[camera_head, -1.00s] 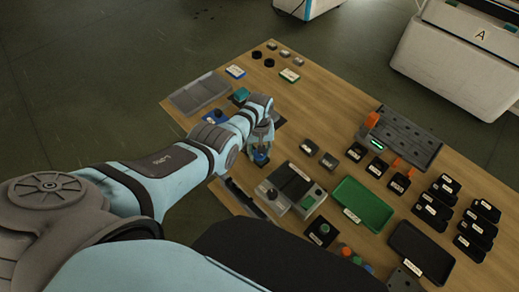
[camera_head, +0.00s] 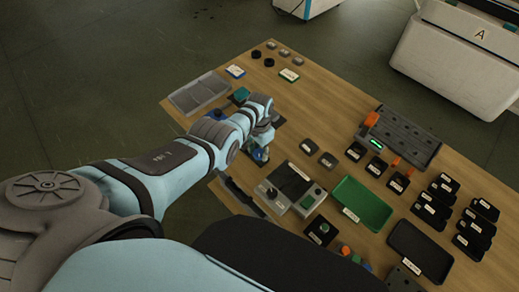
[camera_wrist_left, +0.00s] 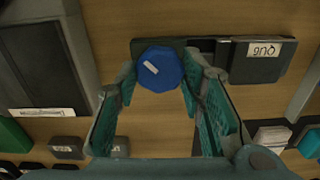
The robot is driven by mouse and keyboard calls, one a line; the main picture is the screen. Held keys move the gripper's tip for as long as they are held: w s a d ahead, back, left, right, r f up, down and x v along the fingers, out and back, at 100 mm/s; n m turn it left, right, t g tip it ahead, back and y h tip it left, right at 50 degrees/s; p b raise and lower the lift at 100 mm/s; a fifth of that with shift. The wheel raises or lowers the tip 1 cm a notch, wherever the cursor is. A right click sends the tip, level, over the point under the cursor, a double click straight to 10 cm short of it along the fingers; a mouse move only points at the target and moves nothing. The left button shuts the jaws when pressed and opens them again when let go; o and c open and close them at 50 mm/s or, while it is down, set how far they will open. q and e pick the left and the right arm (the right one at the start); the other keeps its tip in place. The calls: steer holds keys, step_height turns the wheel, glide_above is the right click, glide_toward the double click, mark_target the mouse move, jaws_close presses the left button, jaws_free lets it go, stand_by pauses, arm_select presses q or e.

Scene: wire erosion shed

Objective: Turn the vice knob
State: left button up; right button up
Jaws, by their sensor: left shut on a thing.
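The blue vice knob (camera_wrist_left: 160,68), faceted with a pale line mark, sits on top of a dark vice body (camera_wrist_left: 175,45) in the left wrist view. My left gripper (camera_wrist_left: 160,82) comes over it with one finger at each side of the knob, shut on it. In the head view the gripper (camera_head: 262,147) reaches down to the blue knob (camera_head: 258,157) near the table's left side, and the arm partly hides the vice. My right gripper is in neither view.
A grey device with a black knob (camera_head: 271,193) stands right of the vice. A grey tray (camera_head: 181,99) lies beyond the arm. A green tray (camera_head: 376,215), a black tray (camera_head: 405,225) and several small dark bins fill the right. Bare wood (camera_head: 325,110) lies beyond.

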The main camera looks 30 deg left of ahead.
mark_target(259, 153)
arm_select(q)
steer(key=shift+m, duration=1.2)
steer(key=o, duration=1.1)
steer(key=shift+o, duration=0.2)
steer(key=shift+w+r, duration=0.1)
steer(key=shift+r, duration=0.5)
step_height(259, 153, up, 11)
steer(key=shift+f, duration=0.1)
